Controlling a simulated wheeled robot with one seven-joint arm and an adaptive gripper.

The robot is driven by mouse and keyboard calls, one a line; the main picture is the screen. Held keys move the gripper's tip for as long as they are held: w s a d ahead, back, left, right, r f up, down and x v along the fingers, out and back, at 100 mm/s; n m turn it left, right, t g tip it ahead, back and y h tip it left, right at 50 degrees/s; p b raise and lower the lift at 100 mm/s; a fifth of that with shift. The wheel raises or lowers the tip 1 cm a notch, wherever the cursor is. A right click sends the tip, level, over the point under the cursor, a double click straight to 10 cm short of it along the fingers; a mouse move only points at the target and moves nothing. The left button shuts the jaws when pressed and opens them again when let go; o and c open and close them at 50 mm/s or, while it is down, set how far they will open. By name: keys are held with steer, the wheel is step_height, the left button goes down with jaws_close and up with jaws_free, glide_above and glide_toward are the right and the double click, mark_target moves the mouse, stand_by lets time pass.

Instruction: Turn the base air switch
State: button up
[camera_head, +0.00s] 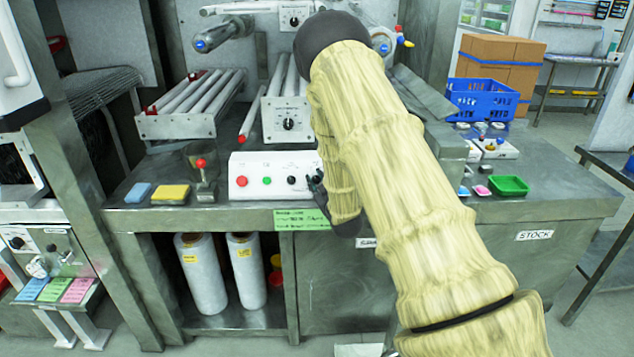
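A white control box (258,174) stands on the steel bench, with a red button (242,181), a green button (267,181) and a small black knob (291,180) on its front. The labels are too small to read, so I cannot tell which control is the base air switch. My gripper (316,184) is at the right part of the box front, just right of the black knob. My arm in its pale cover hides the box's right end and most of the gripper. I cannot tell whether the fingers touch a control or are open.
A red-topped lever (203,178), a yellow sponge (170,194) and a blue sponge (138,193) are left of the box. A black dial (289,124) sits on a panel behind. A green tray (509,186) and a blue crate (482,99) are at right. White rolls (201,275) stand below.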

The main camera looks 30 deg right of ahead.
jaws_close()
steer(key=shift+r, duration=0.1)
